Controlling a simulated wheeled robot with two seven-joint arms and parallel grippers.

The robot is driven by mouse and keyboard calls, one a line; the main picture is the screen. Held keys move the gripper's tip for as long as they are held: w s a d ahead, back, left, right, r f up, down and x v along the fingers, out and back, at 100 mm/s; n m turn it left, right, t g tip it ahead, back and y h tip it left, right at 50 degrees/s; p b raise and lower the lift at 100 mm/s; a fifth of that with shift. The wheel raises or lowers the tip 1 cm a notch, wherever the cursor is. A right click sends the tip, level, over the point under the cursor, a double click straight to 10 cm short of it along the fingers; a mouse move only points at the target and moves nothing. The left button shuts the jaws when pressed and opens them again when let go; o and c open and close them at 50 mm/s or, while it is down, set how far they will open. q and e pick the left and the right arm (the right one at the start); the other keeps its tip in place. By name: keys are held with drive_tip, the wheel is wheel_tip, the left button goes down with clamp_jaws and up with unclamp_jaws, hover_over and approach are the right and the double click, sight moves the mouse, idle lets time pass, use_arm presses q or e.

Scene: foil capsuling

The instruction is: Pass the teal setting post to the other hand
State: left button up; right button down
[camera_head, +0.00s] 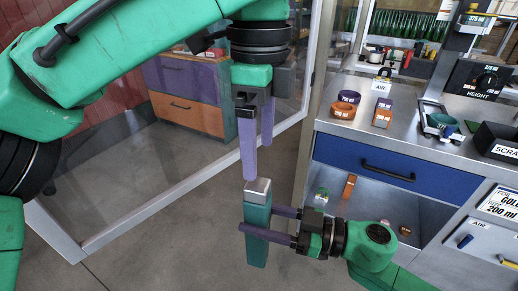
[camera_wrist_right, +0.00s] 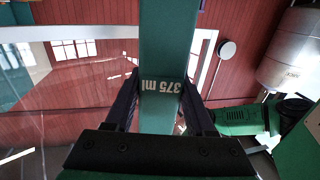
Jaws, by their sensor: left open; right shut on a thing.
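The teal setting post (camera_head: 257,250) is a square upright bar with a silver top, held in the air in the head view. My right gripper (camera_head: 258,220) comes from the right and is shut on it around its middle. In the right wrist view the post (camera_wrist_right: 160,110) runs upward between the two dark fingers and bears the print "375 ml". My left gripper (camera_head: 258,162) points down from above, open and empty. Its nearer purple fingertip is at the post's silver top; whether it touches cannot be told.
A steel bench (camera_head: 330,115) stands at right with a blue drawer (camera_head: 365,165), orange ring (camera_head: 342,110) and purple and orange blocks (camera_head: 383,112). A black scrap bin (camera_head: 495,145) is at the far right. A glass panel (camera_head: 190,150) stands behind my left arm. Open floor lies below the post.

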sight(258, 198)
use_arm(q)
wheel_tip(258, 198, down, 12)
drive_tip(key=shift+a+r, duration=0.1)
drive_tip(key=shift+a, duration=0.05)
use_arm(e)
drive_tip(key=shift+a, duration=0.1)
use_arm(q)
clamp_jaws()
use_arm(e)
drive_tip(key=shift+c, duration=0.8)
unclamp_jaws()
